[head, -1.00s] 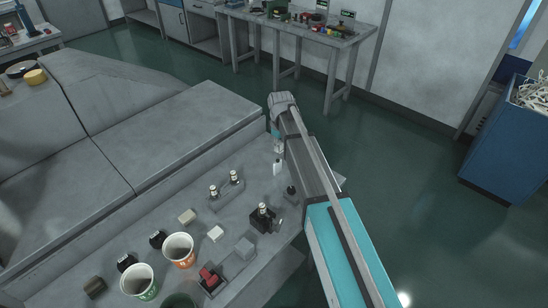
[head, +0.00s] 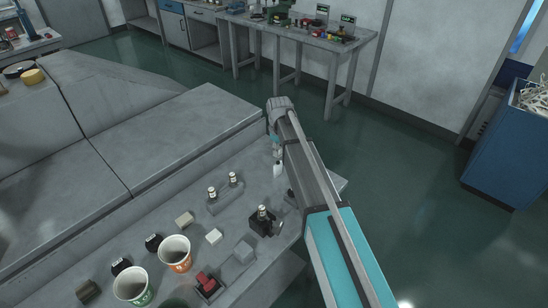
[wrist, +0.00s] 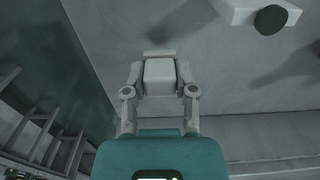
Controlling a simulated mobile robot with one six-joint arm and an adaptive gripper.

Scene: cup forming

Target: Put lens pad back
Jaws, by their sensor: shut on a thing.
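In the wrist view my gripper (wrist: 160,78) is shut on a small pale block (wrist: 160,74), likely the lens pad. The block sits between the two fingers, above a grey surface. In the head view my gripper (head: 276,148) is at the far right of the grey bench (head: 150,222), partly hidden by my arm, and the held block cannot be made out clearly. A white block (head: 214,237) and a beige block (head: 184,219) lie on the bench.
Two cups, orange-marked (head: 175,253) and green-marked (head: 134,285), stand at the front. A holder with small bottles (head: 225,192), a black stand (head: 262,220), a grey block (head: 244,252) and a red-topped item (head: 206,284) stand nearby. A blue bin (head: 510,145) is at right.

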